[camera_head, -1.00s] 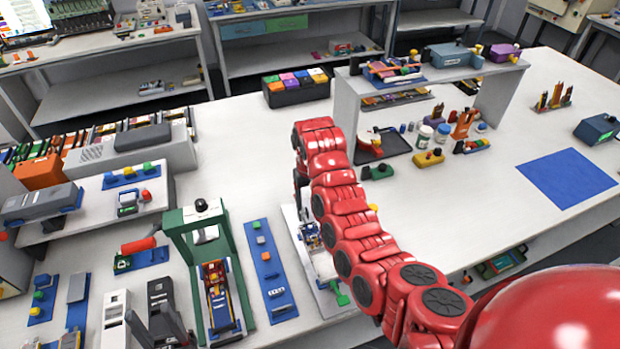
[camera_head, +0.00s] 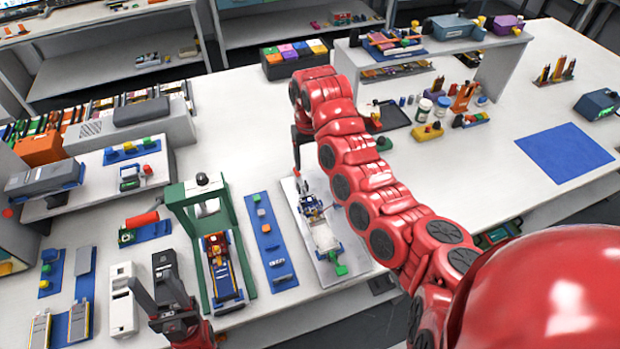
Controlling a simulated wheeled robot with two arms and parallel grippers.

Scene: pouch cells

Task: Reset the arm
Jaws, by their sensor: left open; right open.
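My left gripper (camera_head: 160,290) is at the bottom left, above the front part of the table. Its two dark fingers are spread apart with nothing between them. My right arm reaches in from the lower right, and my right gripper (camera_head: 297,165) hangs at its far end, left of centre. It is partly hidden by the arm's red links; it is open and no held object shows. It is over the far end of a white board (camera_head: 325,262) carrying a small blue and white device (camera_head: 313,210).
A green press-like frame (camera_head: 185,215) stands between my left gripper and a blue strip (camera_head: 270,240) with small blocks. Blue trays and grey-white units crowd the left. A white raised shelf (camera_head: 500,62) stands at the back right. A blue mat (camera_head: 565,152) lies bare on the right.

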